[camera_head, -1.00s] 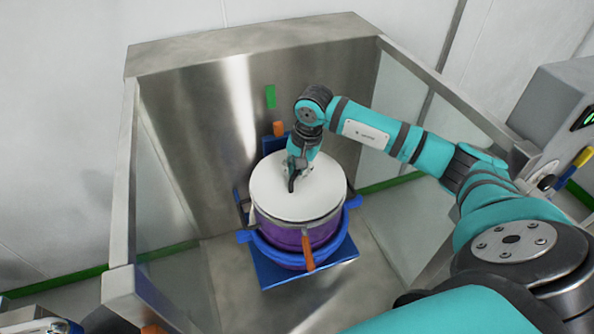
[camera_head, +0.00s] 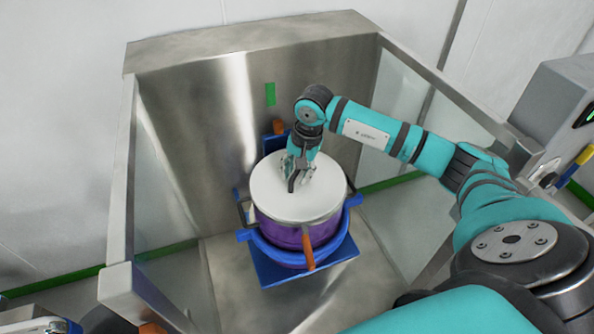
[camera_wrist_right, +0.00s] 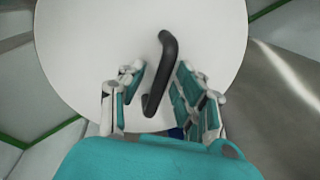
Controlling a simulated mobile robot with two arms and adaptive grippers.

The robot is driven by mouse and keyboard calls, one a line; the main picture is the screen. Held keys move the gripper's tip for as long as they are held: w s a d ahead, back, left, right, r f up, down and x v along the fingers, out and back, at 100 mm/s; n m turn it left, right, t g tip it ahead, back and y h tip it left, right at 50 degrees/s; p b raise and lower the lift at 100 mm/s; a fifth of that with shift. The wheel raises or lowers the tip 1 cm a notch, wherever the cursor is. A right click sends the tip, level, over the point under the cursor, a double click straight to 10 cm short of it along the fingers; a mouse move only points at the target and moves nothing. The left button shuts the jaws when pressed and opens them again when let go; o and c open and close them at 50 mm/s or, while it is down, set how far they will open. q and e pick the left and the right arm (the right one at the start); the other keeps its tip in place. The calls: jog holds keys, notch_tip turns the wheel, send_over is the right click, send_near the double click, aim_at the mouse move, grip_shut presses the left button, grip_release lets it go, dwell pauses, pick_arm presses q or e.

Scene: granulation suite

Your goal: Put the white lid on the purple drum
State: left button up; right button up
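The white lid (camera_head: 275,192) is a flat disc with a black bar handle (camera_wrist_right: 160,75). It lies level on top of the purple drum (camera_head: 285,236), and its rim looks in line with the drum's top. The drum stands upright in a blue holder with an orange lever. My right gripper (camera_head: 299,173) is low over the lid's middle. In the right wrist view its fingers (camera_wrist_right: 158,88) are spread on either side of the handle, with gaps showing. The drum's inside is hidden under the lid. My left gripper is not clearly in view.
A steel enclosure with a tall back wall (camera_head: 200,130) and clear side panels surrounds the drum. The blue holder (camera_head: 352,250) carries it. A grey cabinet (camera_head: 558,105) stands at the right. Steel floor is bare in front of the drum.

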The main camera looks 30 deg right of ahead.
notch_tip(320, 180, up, 12)
jog(key=s+d, duration=0.1)
jog(key=shift+s, duration=0.4)
jog(key=shift+f, duration=0.15)
